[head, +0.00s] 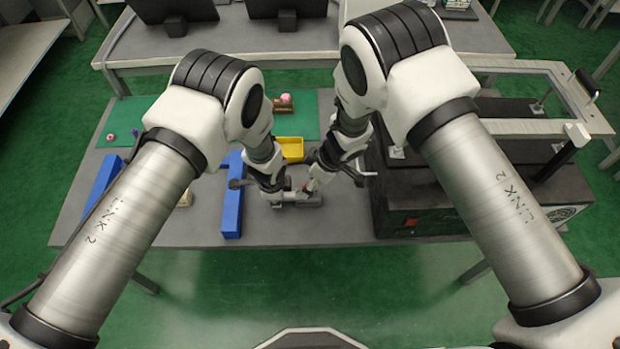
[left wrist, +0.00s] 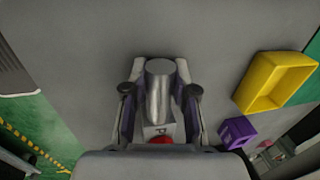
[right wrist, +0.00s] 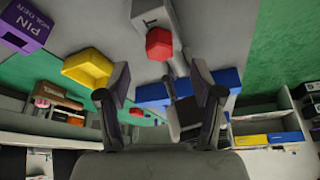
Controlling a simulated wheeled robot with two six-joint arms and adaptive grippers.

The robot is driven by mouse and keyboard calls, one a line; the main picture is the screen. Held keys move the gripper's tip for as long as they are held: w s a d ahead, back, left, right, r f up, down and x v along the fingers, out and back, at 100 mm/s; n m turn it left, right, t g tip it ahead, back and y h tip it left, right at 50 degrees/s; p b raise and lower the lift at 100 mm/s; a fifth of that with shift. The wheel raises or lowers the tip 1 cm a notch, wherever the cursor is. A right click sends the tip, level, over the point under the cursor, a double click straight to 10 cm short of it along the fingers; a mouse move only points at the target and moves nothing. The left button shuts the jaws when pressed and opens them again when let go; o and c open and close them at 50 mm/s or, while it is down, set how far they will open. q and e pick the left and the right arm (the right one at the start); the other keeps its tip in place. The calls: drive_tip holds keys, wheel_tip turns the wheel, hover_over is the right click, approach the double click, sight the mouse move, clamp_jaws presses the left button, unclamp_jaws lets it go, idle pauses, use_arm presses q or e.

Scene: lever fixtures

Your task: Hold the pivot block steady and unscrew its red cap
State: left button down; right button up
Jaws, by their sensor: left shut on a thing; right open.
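The grey metal pivot block (left wrist: 158,90), with a rounded cylindrical end, sits between the fingers of my left gripper (left wrist: 160,92), which is shut on it. Its red cap (left wrist: 160,141) shows at the block's lower end in the left wrist view, partly hidden by the gripper body. In the right wrist view the red hexagonal cap (right wrist: 159,43) is on the grey block (right wrist: 150,14). My right gripper (right wrist: 160,94) is open and empty, with the cap ahead of its fingers and not between them. In the head view, both grippers meet low over the table and mostly hide the block.
A yellow bin (head: 291,148) and a purple pin holder (right wrist: 22,26) are nearby. Blue bars (head: 232,195) lie to the left. A large black machine (head: 425,205) stands close on the right. The grey table (head: 300,230) is bare toward its front edge.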

drive_tip(key=shift+f, duration=1.5)
